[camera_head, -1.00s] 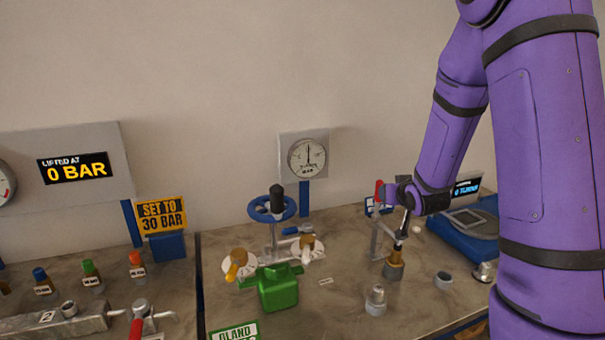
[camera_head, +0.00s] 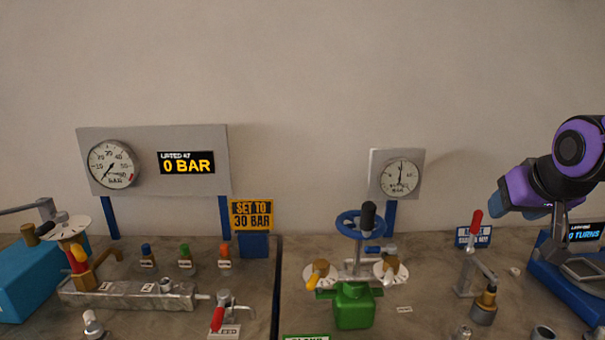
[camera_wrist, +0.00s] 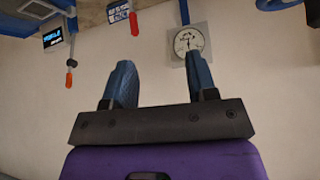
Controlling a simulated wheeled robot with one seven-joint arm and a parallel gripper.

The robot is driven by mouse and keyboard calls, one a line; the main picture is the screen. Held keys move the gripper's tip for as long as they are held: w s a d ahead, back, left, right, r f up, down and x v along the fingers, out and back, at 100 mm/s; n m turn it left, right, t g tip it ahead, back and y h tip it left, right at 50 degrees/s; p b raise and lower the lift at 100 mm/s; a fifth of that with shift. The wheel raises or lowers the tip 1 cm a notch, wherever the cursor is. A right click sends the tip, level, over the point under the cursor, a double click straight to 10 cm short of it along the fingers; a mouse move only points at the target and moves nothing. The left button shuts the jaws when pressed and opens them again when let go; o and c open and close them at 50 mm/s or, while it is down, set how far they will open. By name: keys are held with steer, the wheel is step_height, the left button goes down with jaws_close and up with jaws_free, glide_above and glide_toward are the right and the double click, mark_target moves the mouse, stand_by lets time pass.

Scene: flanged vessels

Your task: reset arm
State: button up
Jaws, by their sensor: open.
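My gripper (camera_head: 522,205) is at the right of the head view, raised above the bench and pointing left. In the wrist view its two blue fingers (camera_wrist: 160,85) stand apart with nothing between them. Below it in the head view is a clamp stand with a red handle (camera_head: 476,221), next to a brass-topped fitting (camera_head: 484,307). The gripper is clear of both. The wrist view appears upside down and shows the wall, a round gauge (camera_wrist: 188,41) and a red handle (camera_wrist: 134,24).
A green vessel (camera_head: 353,307) with a blue handwheel (camera_head: 347,222) stands mid-bench. A blue device with a turns display (camera_head: 585,232) is at the right. A panel with a 0 BAR display (camera_head: 187,163) and a metal manifold block (camera_head: 130,296) are at the left. Air above the bench is free.

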steer(key=s+a+r+g, duration=0.1)
steer(key=s+a, duration=0.1)
steer(key=s, duration=0.5)
steer(key=s+a+r+n+g+y, duration=0.1)
steer(key=s+a+r+g, duration=0.1)
steer(key=s, duration=0.6)
steer(key=shift+s+a+n, duration=0.2)
steer(key=shift+a+n, duration=0.1)
steer(key=shift+a, duration=0.45)
steer(key=shift+r, duration=0.1)
stand_by(0.9)
